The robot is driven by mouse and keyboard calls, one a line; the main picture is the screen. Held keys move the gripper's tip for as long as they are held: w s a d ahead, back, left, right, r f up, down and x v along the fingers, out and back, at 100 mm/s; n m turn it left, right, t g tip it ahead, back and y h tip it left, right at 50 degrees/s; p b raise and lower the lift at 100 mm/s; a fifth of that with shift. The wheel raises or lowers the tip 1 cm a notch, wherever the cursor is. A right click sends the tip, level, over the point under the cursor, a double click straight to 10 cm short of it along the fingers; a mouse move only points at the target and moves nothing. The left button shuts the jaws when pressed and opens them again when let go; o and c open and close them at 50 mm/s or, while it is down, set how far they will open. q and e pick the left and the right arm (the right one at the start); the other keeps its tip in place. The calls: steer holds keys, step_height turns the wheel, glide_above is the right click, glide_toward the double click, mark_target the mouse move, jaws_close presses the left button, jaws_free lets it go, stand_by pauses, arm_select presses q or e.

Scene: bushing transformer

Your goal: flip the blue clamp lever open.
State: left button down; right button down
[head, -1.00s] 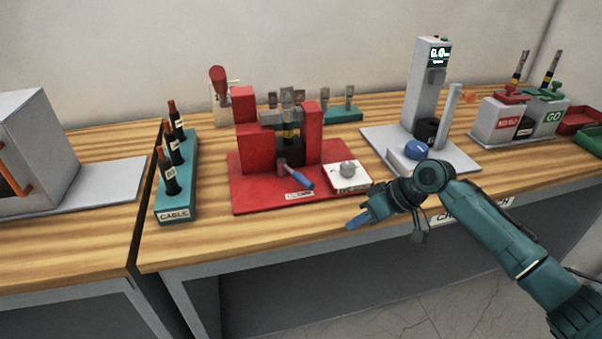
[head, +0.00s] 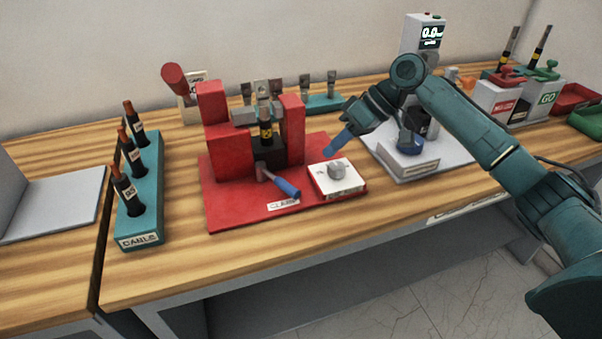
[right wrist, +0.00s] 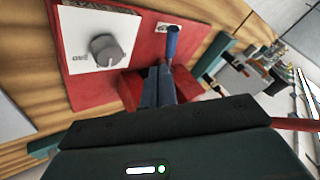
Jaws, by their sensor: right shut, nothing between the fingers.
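The blue clamp lever (head: 286,187) lies low at the front of the red clamp fixture (head: 226,204), slanting down toward the front right. Its blue handle also shows in the right wrist view (right wrist: 173,42), just beyond the fingertips. A bushing with a yellow band (head: 266,131) stands upright between the red blocks. My right gripper (head: 330,152) is shut and empty. It hovers above and behind the white dial plate, to the right of the lever and apart from it. In the right wrist view its fingers (right wrist: 160,70) are together. My left gripper is not in view.
The white plate with a grey dial (head: 337,169) sits right of the lever. A teal cable rack (head: 148,209) stands at left. A grey test stand (head: 404,166) stands behind my right arm. The wood in front of the fixture is clear.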

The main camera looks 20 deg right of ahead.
mark_target(280, 185)
steer(key=p+x, duration=0.1)
steer(key=x, duration=0.9)
steer(key=shift+w, duration=0.1)
